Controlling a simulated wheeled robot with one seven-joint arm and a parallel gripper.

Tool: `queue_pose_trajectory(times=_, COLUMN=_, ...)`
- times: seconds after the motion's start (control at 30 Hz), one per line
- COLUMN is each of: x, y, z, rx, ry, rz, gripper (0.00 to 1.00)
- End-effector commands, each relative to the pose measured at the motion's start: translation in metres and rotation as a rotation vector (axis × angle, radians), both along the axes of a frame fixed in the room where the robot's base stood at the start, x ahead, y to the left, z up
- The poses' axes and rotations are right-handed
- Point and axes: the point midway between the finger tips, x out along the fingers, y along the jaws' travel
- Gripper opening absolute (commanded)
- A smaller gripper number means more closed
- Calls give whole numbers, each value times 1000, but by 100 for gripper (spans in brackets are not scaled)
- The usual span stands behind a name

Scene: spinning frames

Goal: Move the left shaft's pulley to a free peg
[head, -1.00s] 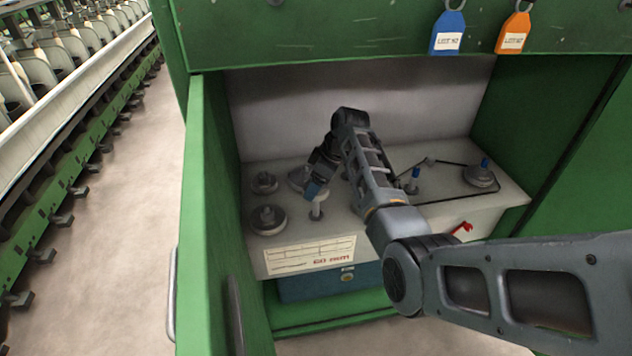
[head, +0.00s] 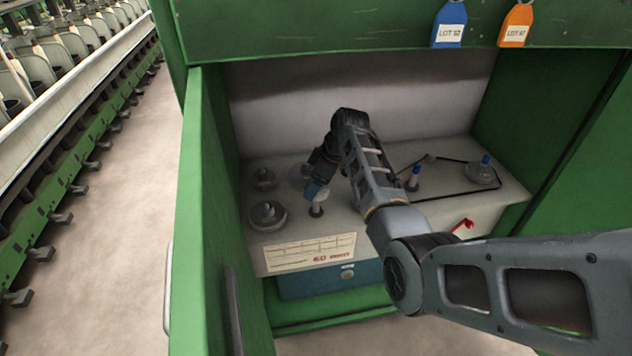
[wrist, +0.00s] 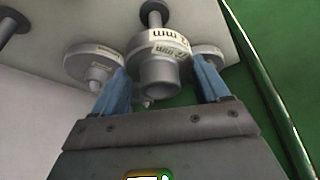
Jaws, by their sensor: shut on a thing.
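My gripper (head: 316,190), with blue fingers, is low over the left part of the deck. In the wrist view (wrist: 160,88) its fingers are shut on a grey pulley (wrist: 160,72) marked 72 mm, hub toward the camera. A pale peg (wrist: 154,16) with a dark base lines up behind this pulley; I cannot tell whether they touch. In the head view a dark-based peg (head: 316,211) stands just below the fingers. The left shaft (head: 413,178) has a blue tip and carries no visible pulley.
Two pulleys (head: 267,216) (head: 264,180) sit on the deck's left side. Another dark peg base (wrist: 14,20) shows in the wrist view. The green door (head: 205,220) and right wall (head: 520,120) bound the bay. A red lever (head: 463,225) is on the front face.

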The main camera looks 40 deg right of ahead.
Motion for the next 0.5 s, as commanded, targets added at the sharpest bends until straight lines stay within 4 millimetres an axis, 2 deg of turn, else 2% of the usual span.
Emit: queue_pose_trajectory(times=0.5, x=0, y=0, z=-14, rx=0, ry=0, rz=0, gripper=37)
